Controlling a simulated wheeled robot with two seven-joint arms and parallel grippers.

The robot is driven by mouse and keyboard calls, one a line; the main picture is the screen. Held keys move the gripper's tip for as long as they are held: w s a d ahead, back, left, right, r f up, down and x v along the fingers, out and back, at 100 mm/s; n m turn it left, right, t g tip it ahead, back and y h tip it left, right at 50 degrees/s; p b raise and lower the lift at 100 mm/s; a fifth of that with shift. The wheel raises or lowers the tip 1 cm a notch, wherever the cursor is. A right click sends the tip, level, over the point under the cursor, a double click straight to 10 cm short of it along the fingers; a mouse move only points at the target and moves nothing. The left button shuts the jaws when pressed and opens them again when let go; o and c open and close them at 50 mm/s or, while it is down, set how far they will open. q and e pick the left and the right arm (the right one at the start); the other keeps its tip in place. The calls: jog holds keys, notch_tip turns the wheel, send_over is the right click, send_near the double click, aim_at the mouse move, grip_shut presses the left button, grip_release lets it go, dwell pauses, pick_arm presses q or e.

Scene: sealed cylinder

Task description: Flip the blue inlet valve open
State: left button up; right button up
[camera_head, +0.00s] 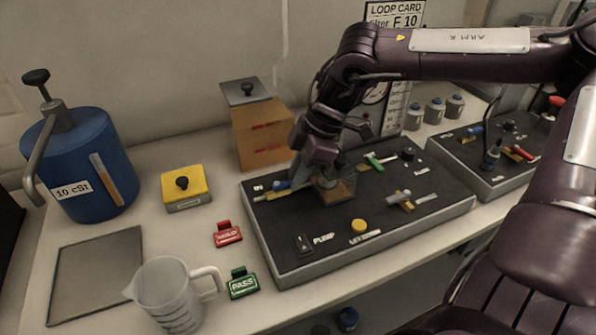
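The blue inlet valve handle (282,185) is on the left part of the near dark panel (290,245), next to a yellowish fitting. Only part of it shows, because my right gripper is close against its right side. My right gripper (306,180) points down at the panel, its fingers partly hidden by the wrist. I cannot tell whether it touches the handle, or whether the fingers are open or shut. My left gripper is out of view.
The panel also has a green-handled valve (374,162), a grey-handled valve (399,197) and a yellow button (358,226). A cardboard box (262,135) stands behind. A second panel (483,163) is at right. A beaker (167,294) and blue canister (75,165) are left.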

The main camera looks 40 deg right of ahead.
grip_shut()
jog(key=shift+w+d+f+n+g, duration=0.1)
jog(key=shift+w+d+n+g, duration=0.15)
jog(key=shift+n, duration=0.35)
jog(key=shift+w+a+n+g+b, duration=0.15)
jog(key=shift+n+g+b, duration=0.15)
jog(key=shift+n, duration=0.3)
jog(key=shift+o, duration=1.9)
grip_release()
jog(key=v, duration=0.8)
